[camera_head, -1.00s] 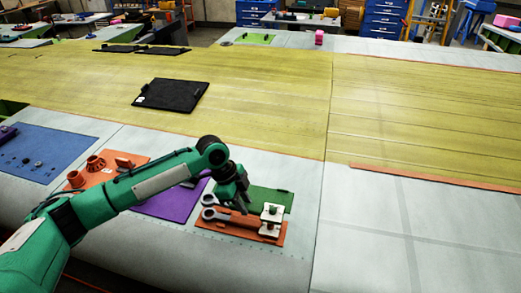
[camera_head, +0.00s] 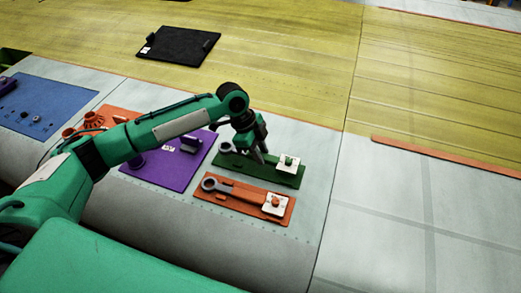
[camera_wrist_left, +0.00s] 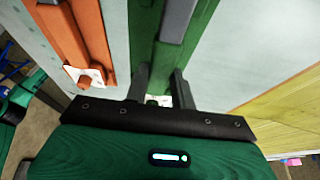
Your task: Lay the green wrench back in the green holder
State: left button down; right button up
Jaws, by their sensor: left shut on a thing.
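The green holder (camera_head: 290,179) is a flat green plate with a white block at its right end. My left gripper (camera_head: 258,160) points down over this plate and is shut on the green wrench (camera_head: 226,147). The wrench's dark grey ring end shows at the plate's left end, and the gripper hides part of its handle. I cannot tell whether the wrench touches the plate. My right gripper is not in view.
A purple board (camera_head: 165,175) is to the left, with an orange board and a blue board (camera_head: 45,108) beyond. A black panel (camera_head: 178,46) lies behind. The pale surface at right is clear.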

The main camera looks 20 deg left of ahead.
pick_arm(q)
jog(key=shift+f, duration=0.65)
jog(key=shift+f+b, duration=0.15)
jog(key=shift+b, duration=0.25)
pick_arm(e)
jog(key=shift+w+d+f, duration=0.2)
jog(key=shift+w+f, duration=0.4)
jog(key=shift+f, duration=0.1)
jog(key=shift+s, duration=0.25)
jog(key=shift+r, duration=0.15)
pick_arm(q)
jog(key=shift+p, duration=0.4)
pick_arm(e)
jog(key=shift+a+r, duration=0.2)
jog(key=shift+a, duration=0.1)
pick_arm(q)
jog(key=shift+f, duration=0.1)
jog(key=shift+f, duration=0.45)
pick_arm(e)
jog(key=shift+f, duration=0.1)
